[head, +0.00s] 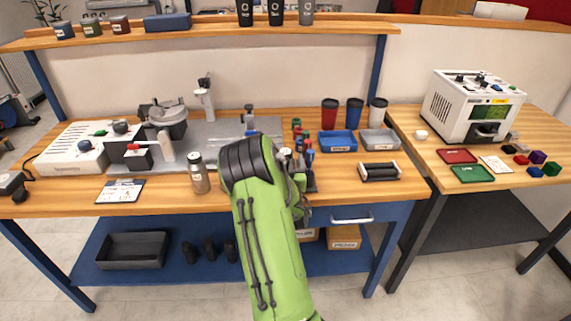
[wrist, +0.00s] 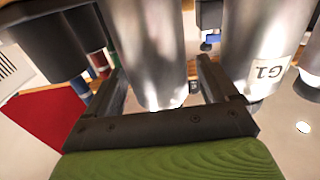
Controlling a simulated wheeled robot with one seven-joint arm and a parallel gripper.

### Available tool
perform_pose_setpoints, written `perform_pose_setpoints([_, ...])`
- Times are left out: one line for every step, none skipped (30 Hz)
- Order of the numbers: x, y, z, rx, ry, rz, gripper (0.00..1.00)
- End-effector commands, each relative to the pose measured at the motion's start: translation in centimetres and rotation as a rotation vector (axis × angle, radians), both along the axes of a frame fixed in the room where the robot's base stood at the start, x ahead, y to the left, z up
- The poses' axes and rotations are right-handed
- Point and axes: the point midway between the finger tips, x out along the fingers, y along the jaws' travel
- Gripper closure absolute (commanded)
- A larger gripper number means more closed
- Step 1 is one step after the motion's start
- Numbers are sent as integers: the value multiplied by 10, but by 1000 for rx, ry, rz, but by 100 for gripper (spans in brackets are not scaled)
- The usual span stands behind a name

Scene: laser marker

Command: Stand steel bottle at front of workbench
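A steel bottle (head: 200,173) with a dark lid stands upright on the workbench (head: 75,201), close to its front edge and left of my green arm. My gripper is hidden behind my arm in the head view. In the wrist view, which looks upside down, my gripper (wrist: 161,66) has its two dark fingers well apart. A shiny steel cylinder (wrist: 152,45) lies between or just beyond them; I see no clear contact. Another steel cylinder (wrist: 250,40) with a G1 label is beside the right finger. I cannot tell which cylinder matches the bottle in the head view.
A printed card (head: 120,190) lies left of the bottle. A grey plate with fixtures (head: 215,130) is behind it. Blue (head: 338,142) and grey trays (head: 380,142) and a black roller-like item (head: 379,171) are right of my arm. A shelf (head: 210,26) runs above the bench.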

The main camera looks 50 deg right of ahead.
Motion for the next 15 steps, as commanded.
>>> perform_pose_setpoints([0,0,0,0,0,0,13])
perform_pose_setpoints([0,0,0,0,0,0,13])
perform_pose_setpoints([0,0,0,0,0,0,13])
perform_pose_setpoints([0,0,0,0,0,0,13])
perform_pose_setpoints([0,0,1,0,0,0,13])
perform_pose_setpoints([0,0,3,0,0,0,13])
perform_pose_setpoints([0,0,5,0,0,0,13])
perform_pose_setpoints([-2,3,4,3,4,0,13])
perform_pose_setpoints([-7,9,3,7,6,1,13])
perform_pose_setpoints([-11,15,4,6,8,1,13])
perform_pose_setpoints([-17,20,5,6,10,1,13])
perform_pose_setpoints([-24,28,7,5,8,0,13])
perform_pose_setpoints([-30,35,5,4,8,-2,13])
perform_pose_setpoints([-36,42,5,5,6,-1,13])
perform_pose_setpoints([-44,50,5,5,8,-1,13])
